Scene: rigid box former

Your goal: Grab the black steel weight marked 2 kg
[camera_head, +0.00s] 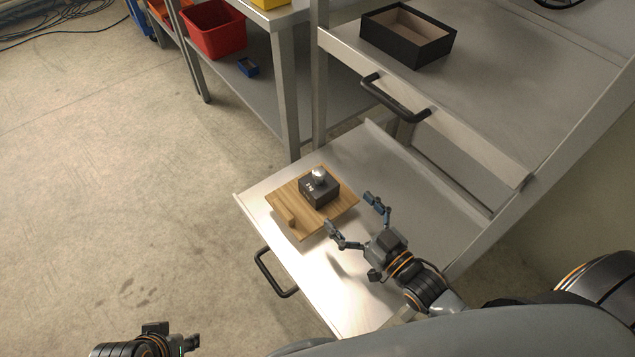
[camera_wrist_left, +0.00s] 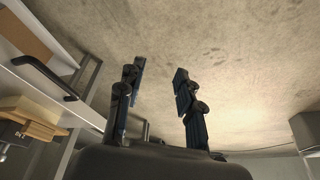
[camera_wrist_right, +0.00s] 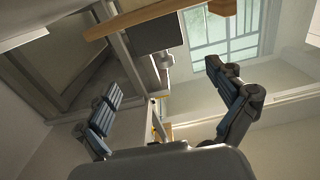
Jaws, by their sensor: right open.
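The black steel weight (camera_head: 319,193) is a dark block with white marking on its side and a silver knob on top. It sits upright on a wooden board (camera_head: 285,213) lying on the pulled-out lower metal drawer. My right gripper (camera_head: 350,211) is open and empty, just right of the weight and apart from it, fingers towards it. In the right wrist view, the weight (camera_wrist_right: 156,36) and its knob show beyond the spread fingers (camera_wrist_right: 161,76). My left gripper (camera_head: 178,338) is at the bottom left over the floor, far from the weight. Its fingers are apart and empty in the left wrist view (camera_wrist_left: 160,70).
The lower drawer (camera_head: 335,285) has a black handle (camera_head: 272,274) at its front and bare metal around the board. Above and behind, an upper drawer with a black handle (camera_head: 395,98) holds a black open box (camera_head: 408,36). A red bin (camera_head: 214,28) stands at the back left.

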